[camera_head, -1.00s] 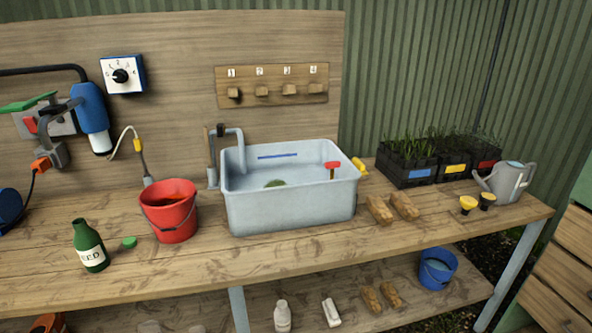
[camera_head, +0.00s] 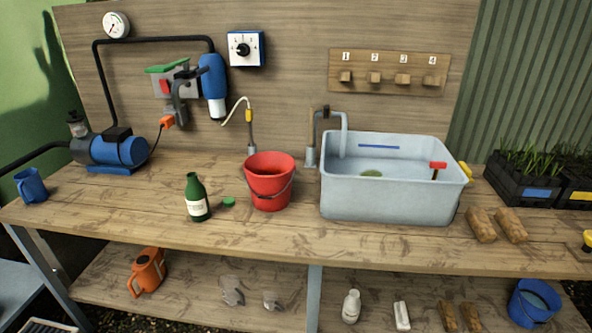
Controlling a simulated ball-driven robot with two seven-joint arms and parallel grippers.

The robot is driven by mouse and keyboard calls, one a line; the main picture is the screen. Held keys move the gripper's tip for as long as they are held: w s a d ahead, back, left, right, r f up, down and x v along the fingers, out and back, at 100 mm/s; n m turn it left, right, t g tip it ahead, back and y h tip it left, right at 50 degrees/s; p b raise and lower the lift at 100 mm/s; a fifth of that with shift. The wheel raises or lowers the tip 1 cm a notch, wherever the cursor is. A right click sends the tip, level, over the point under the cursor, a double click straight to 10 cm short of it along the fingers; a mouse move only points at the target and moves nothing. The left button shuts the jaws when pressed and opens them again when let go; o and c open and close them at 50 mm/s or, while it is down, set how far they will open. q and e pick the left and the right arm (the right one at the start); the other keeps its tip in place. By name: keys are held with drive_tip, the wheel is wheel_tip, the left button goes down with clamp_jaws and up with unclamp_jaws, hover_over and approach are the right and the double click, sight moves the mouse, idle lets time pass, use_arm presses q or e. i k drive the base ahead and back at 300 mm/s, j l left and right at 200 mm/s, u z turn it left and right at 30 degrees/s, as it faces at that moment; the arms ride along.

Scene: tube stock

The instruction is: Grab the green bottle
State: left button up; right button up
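The green bottle (camera_head: 197,197) stands upright on the wooden bench, left of the red bucket. It has a white label, and its neck looks open. A green cap (camera_head: 229,201) lies on the bench just to its right. Neither of my grippers shows in the head view, so I cannot see whether they are open or shut.
The red bucket (camera_head: 270,182) is close to the bottle's right, with the grey basin (camera_head: 390,195) beyond it. A blue pump (camera_head: 118,150) stands at the back left and a blue jug (camera_head: 31,185) at the left end. The bench (camera_head: 120,215) left of the bottle is clear.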

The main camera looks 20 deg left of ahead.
sight(195, 194)
drive_tip(key=u, duration=1.3)
